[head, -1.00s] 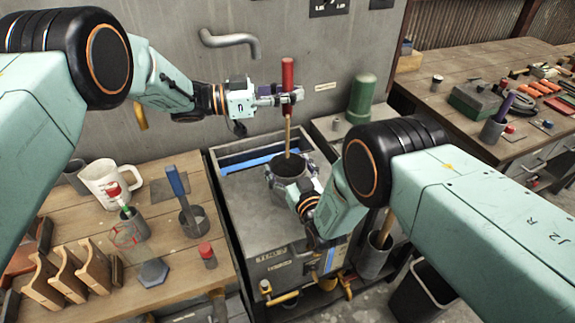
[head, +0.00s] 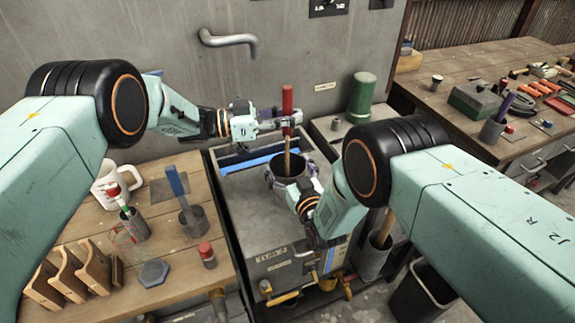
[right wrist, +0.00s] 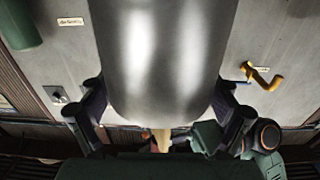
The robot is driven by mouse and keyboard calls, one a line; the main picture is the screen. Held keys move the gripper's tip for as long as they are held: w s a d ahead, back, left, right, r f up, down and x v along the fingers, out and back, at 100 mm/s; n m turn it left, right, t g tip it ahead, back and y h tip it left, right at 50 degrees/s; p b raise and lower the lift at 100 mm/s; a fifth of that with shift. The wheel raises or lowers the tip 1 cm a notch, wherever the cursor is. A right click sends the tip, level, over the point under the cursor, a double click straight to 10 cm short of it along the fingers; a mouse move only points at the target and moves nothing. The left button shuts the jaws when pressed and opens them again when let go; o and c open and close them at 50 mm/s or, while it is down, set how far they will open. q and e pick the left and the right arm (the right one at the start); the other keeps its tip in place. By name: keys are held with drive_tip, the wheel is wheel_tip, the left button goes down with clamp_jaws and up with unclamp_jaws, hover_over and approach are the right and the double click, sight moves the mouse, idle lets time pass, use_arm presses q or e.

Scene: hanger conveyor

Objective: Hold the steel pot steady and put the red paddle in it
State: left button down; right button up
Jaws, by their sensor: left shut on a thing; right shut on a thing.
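The red paddle (head: 287,97) has a red handle and a pale wooden shaft. It stands nearly upright over the steel pot (head: 288,182), with its lower shaft inside the dark opening. The tip is hidden in the pot. My left gripper (head: 290,120) is shut on the red handle above the pot. My right gripper (head: 291,180) is shut around the pot from the near side. In the right wrist view the pot's shiny wall (right wrist: 160,65) lies between the fingers, with a bit of the wooden shaft (right wrist: 162,140) beyond it.
The pot is above a grey metal unit with a basin (head: 240,215). A green cylinder (head: 361,98) stands behind right. A pipe (head: 230,41) juts from the wall.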

use_arm(q)
drive_tip(key=shift+f, duration=1.3)
drive_tip(key=c, duration=1.1)
unclamp_jaws()
drive_tip(key=a, duration=0.4)
drive_tip(key=s+a, duration=0.1)
drive_tip(key=a, duration=0.3)
drive_tip(key=s+a, duration=0.1)
drive_tip(key=a, duration=0.2)
drive_tip(key=shift+a, duration=0.4)
use_arm(e)
drive_tip(key=o, duration=0.9)
drive_tip(key=shift+o, duration=0.2)
